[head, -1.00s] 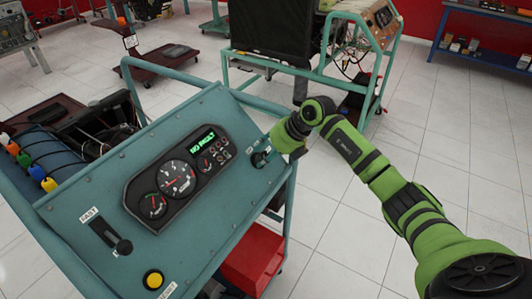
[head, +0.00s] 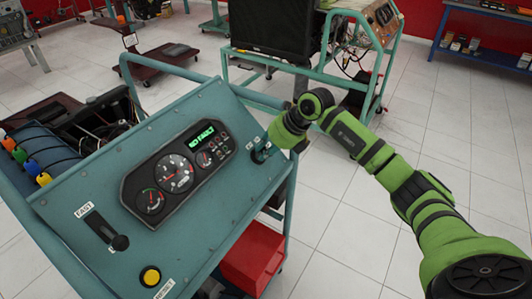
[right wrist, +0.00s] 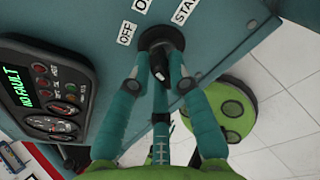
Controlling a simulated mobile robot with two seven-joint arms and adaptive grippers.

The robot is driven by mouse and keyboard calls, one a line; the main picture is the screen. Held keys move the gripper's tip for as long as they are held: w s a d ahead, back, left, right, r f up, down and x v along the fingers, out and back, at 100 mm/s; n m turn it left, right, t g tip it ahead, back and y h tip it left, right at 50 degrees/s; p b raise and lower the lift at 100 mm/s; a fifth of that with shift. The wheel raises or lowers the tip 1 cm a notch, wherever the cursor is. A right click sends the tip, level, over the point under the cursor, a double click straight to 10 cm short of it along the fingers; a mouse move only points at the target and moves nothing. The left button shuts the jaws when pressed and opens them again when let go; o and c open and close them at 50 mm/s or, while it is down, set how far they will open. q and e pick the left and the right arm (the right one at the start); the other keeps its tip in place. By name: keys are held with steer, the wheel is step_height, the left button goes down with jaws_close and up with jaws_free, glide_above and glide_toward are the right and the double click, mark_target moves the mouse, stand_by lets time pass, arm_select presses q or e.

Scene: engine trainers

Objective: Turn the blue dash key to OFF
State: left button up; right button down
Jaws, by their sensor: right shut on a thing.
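The dash key switch shows in the right wrist view as a dark round collar (right wrist: 160,40) on the teal panel, with OFF, a partly hidden label and START around it. My right gripper (right wrist: 163,72) has its teal fingers closed in front of this collar, on the key. The key is mostly hidden between the fingers, so its blue colour and exact angle cannot be told. In the head view my right gripper (head: 262,153) is at the panel's right end, with the key hidden. My left gripper is not in view.
The gauge cluster (head: 178,172) reads NO FAULT, left of the key. A black lever (head: 119,242) under FAST and a yellow button (head: 150,275) are on the panel (head: 215,215). A red box (head: 252,262) sits below. Floor to the right is clear.

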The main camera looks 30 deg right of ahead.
steer(key=n+b, duration=0.3)
steer(key=n, duration=0.1)
steer(key=shift+s+f+h, duration=0.1)
steer(key=shift+f+h, duration=0.05)
steer(key=shift+h, duration=0.25)
steer(key=shift+a+n+b, duration=0.1)
steer(key=shift+n+b, duration=0.35)
steer(key=shift+n, duration=0.25)
steer(key=c, duration=1.1)
jaws_free()
steer(key=shift+c, duration=0.2)
steer(key=v, duration=1.2)
steer(key=shift+s, duration=0.2)
steer(key=shift+a, duration=0.1)
